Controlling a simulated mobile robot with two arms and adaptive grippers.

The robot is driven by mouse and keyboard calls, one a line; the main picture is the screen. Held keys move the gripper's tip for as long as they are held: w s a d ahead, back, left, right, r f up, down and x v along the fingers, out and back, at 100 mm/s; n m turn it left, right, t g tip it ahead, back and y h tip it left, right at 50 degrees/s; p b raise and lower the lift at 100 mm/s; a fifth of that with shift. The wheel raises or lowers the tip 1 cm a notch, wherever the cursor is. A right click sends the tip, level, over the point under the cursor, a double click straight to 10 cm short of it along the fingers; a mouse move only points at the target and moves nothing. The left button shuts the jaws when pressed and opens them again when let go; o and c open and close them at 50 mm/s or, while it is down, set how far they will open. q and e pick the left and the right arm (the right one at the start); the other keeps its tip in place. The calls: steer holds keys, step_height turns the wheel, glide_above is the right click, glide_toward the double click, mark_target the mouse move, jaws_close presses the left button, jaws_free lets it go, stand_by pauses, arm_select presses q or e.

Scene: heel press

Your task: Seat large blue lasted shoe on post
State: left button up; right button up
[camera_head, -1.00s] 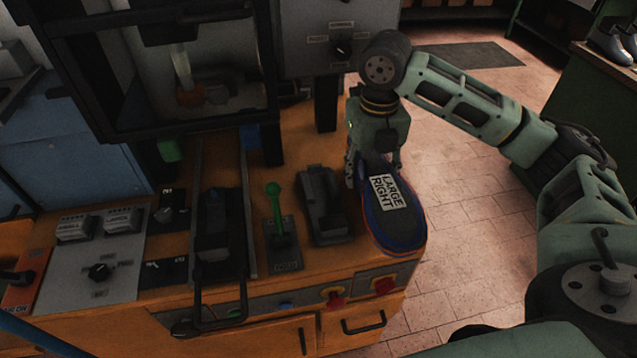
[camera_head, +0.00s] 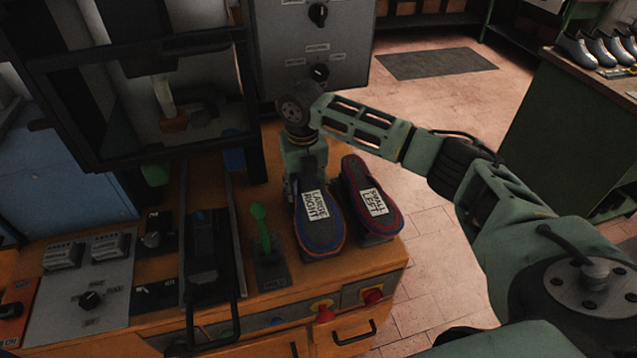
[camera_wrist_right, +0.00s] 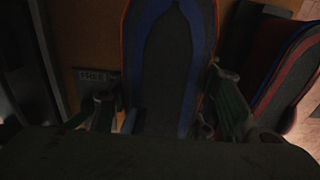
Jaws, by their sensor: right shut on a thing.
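The large blue shoe (camera_head: 319,225) has a dark sole facing up, a blue and red-orange edge, and a label reading LARGE RIGHT. My right gripper (camera_head: 302,180) is shut on its far end. In the right wrist view the gripper's fingers (camera_wrist_right: 165,115) flank the shoe (camera_wrist_right: 170,60). The shoe covers the spot of a black stand, so whether it touches the stand cannot be told. A black fixture (camera_head: 202,255) sits on the rails left of the green lever; I cannot tell which part is the post. My left gripper is not in view.
A shoe labelled SMALL LEFT (camera_head: 372,200) sits close on the right, a possible obstacle. A green lever (camera_head: 262,228) stands just left of the large shoe. The press housing (camera_head: 150,90) rises behind. Control panels (camera_head: 90,275) lie at left.

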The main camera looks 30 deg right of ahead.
steer(key=shift+s+d+f+p, duration=0.15)
steer(key=shift+f+p, duration=0.3)
steer(key=shift+f, duration=0.9)
steer(key=shift+f, duration=0.2)
steer(key=o, duration=1.4)
steer(key=shift+s, duration=0.15)
